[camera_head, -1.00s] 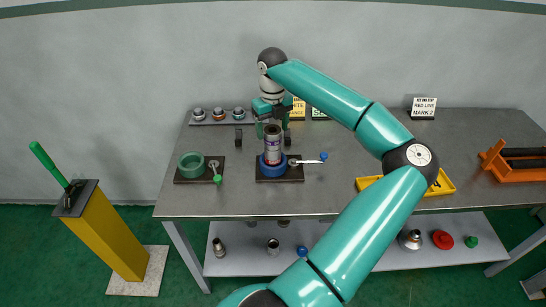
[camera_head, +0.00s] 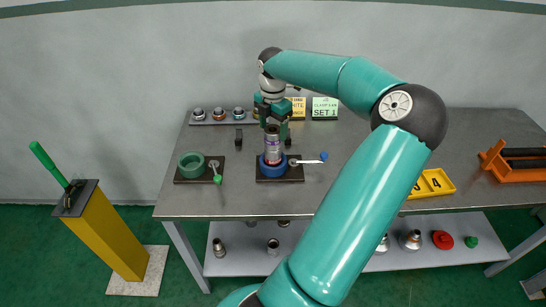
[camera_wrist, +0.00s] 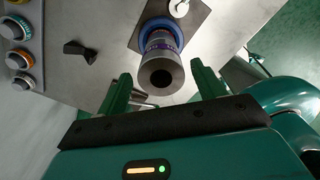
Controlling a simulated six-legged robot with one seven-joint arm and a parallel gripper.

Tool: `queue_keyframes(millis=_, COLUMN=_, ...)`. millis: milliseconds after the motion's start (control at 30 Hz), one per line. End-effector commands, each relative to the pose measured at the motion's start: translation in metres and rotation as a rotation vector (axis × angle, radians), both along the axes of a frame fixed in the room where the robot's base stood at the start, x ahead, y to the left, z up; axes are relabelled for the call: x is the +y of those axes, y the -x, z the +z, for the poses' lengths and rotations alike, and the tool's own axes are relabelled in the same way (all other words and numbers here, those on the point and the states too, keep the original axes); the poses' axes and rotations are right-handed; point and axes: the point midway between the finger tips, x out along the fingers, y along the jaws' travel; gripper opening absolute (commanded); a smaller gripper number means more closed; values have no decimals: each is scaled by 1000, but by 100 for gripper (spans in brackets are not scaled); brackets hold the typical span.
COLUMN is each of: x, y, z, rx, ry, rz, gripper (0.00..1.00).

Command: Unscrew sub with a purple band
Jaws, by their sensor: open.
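The sub with a purple band (camera_head: 272,143) stands upright in the blue vise (camera_head: 271,171) on a dark base plate. In the wrist view the sub (camera_wrist: 161,67) shows its open top bore, with the purple band below it. My gripper (camera_head: 275,136) is above and just behind the sub in the head view. In the wrist view my gripper's green fingers (camera_wrist: 165,88) are spread apart, with the sub's top beyond and between their tips. The fingers do not visibly touch the sub. The lower part of the sub is hidden inside the blue vise.
An empty green vise (camera_head: 190,164) stands left of the blue one. A grey rack (camera_head: 219,116) with several banded subs lies at the back left. A small black block (camera_head: 239,138) stands nearby. A yellow tray (camera_head: 433,184) and orange stand (camera_head: 512,163) are to the right.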

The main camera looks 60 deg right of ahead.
Motion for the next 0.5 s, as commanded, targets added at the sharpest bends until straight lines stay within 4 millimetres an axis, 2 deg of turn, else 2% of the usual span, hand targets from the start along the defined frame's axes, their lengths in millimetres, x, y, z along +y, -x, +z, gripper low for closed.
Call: queue_keyframes(millis=500, x=0, y=0, z=1, rx=1, ry=4, rz=-881, gripper=68)
